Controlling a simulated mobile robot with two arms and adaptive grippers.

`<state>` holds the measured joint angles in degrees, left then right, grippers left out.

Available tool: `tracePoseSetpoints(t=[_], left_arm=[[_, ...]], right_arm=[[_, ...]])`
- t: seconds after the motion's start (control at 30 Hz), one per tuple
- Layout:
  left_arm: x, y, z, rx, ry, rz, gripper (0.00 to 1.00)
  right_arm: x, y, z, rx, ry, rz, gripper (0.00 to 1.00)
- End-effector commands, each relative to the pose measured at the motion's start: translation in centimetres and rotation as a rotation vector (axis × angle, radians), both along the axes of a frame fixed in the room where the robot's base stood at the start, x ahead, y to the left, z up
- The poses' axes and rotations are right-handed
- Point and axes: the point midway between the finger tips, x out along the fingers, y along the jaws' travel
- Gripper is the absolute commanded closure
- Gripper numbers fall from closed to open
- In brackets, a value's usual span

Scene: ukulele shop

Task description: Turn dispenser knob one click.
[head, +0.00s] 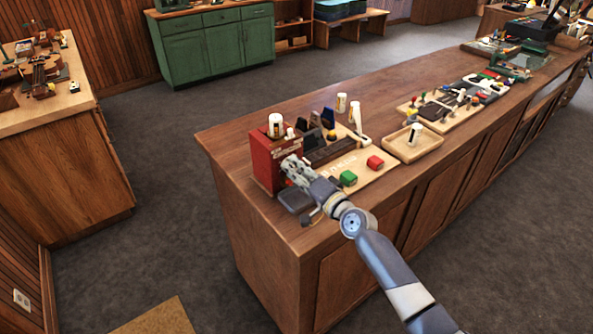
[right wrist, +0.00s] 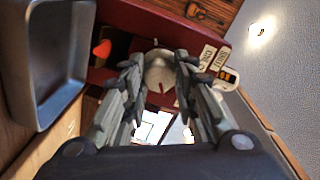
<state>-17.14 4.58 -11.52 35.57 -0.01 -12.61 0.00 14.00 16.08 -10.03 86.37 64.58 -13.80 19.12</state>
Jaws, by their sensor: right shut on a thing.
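The red dispenser (head: 262,163) stands upright at the near left end of the wooden counter. In the right wrist view its red front (right wrist: 205,35) shows, with the pale round knob (right wrist: 158,74) between my fingertips. A thin red mark shows on the knob. My right gripper (head: 287,164) reaches the dispenser's front and is shut on the knob, one finger on each side. A grey tray (head: 294,201) lies below the dispenser's front; its wall also shows in the right wrist view (right wrist: 76,50). The gripper hides the knob in the head view. My left gripper is out of view.
A white label (right wrist: 208,57) with lettering is beside the knob. A wooden tray (head: 397,155) stands farther right.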

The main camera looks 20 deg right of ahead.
Motion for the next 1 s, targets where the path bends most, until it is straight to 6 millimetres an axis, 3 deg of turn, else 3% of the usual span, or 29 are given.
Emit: tracePoseSetpoints(t=[0.67,0.7,0.8,1.0], left_arm=[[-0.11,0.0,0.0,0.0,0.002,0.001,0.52],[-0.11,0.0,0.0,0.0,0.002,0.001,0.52],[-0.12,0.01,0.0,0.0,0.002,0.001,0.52],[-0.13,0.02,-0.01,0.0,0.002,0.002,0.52]], right_arm=[[0.05,0.02,0.19,0.065,0.02,-0.001,0.97],[0.05,0.02,0.19,0.065,0.02,-0.001,0.71],[0.05,0.01,0.18,0.065,0.02,-0.001,0.52],[0.03,0.02,0.08,0.064,0.021,0.0,0.52]])
